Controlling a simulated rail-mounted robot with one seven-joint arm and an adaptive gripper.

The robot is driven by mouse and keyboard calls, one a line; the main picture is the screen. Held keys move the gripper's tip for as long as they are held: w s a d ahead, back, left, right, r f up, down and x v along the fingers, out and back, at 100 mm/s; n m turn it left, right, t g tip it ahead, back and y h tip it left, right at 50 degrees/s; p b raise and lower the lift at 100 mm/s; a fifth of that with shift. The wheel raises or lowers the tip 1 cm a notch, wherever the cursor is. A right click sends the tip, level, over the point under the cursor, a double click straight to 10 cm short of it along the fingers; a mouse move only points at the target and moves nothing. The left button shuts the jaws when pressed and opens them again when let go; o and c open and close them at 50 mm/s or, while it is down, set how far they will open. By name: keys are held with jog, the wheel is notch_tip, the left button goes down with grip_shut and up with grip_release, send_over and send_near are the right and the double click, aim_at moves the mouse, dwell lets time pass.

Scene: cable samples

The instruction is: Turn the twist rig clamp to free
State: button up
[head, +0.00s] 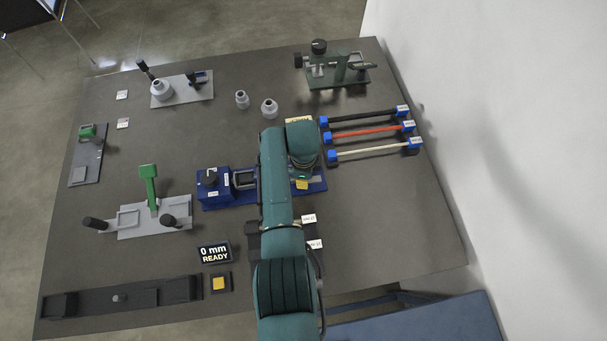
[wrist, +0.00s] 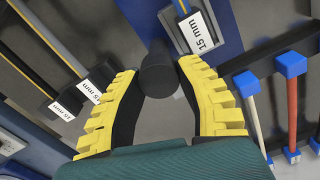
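In the head view my gripper is hidden under my wrist, above the right part of this rig. In the wrist view my gripper (wrist: 160,72) has its yellow fingers on either side of a dark round knob (wrist: 159,78). Whether the fingers press on it, and how the clamp is set, I cannot tell.
Cable samples with blue ends (head: 371,150) lie to the right. A green rig (head: 338,75) stands at the back right. A grey rig with a green handle (head: 149,180) stands at the left. A display reading "0 mm READY" (head: 214,253) is at the front. The right front table is clear.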

jog(key=o, duration=0.5)
jog(key=shift+s+f, duration=0.1)
jog(key=shift+c, duration=0.2)
notch_tip(320, 180, up, 12)
dwell(0.3)
